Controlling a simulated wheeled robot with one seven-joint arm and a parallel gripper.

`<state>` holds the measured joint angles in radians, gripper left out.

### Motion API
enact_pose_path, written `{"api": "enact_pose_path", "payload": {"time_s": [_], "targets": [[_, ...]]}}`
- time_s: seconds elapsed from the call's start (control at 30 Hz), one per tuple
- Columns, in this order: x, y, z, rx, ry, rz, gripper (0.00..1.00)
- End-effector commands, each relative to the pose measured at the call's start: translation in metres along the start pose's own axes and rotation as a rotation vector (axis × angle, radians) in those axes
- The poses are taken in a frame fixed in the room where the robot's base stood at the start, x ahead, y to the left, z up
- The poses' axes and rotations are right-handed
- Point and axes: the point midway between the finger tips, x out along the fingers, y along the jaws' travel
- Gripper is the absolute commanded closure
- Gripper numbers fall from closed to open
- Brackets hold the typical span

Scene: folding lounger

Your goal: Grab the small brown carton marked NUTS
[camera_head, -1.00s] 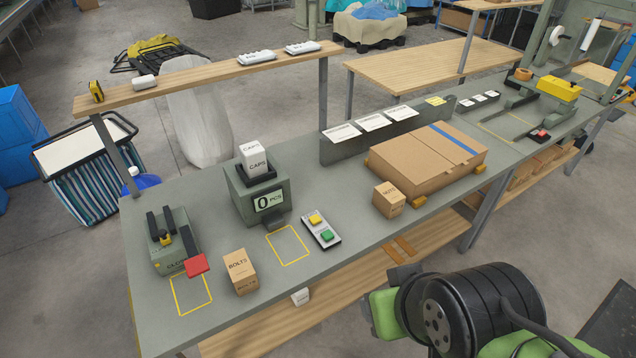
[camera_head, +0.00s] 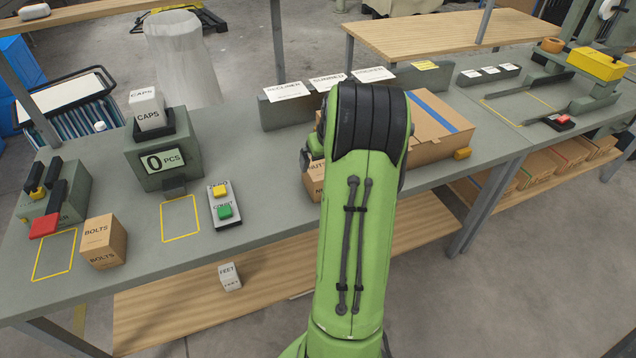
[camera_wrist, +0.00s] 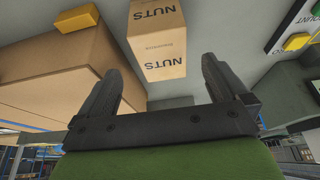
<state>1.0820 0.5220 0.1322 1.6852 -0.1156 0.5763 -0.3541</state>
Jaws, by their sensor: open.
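The small brown NUTS carton (camera_head: 314,180) stands on the grey bench, left of the large flat carton; my arm hides most of it in the head view. In the wrist view the NUTS carton (camera_wrist: 157,38) shows at the top centre, with its label on two faces. My gripper (camera_wrist: 160,78) is open and empty, its two dark fingers spread. The carton lies beyond the fingertips, roughly in line with the gap, and no contact shows.
The large flat carton (camera_head: 436,128) stands close beside the NUTS carton; it also shows in the wrist view (camera_wrist: 50,85). A button box (camera_head: 223,205), a BOLTS carton (camera_head: 103,242) and a counter holding the CAPS carton (camera_head: 148,108) stand to the left. A card rail (camera_head: 276,112) runs behind.

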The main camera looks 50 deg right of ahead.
Motion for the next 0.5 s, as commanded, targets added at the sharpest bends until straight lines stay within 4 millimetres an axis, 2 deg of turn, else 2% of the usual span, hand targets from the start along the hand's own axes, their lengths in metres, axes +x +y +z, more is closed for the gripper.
{"api": "enact_pose_path", "payload": {"time_s": [0.03, 0.1, 0.33, 0.5], "targets": [[0.017, 0.000, 0.002, 0.001, -0.003, -0.001, 0.00], [0.032, 0.000, 0.002, 0.001, -0.003, -0.002, 0.00], [0.061, 0.000, 0.000, 0.002, -0.001, 0.000, 0.00], [0.094, 0.000, -0.001, 0.002, -0.002, 0.000, 0.00]]}}
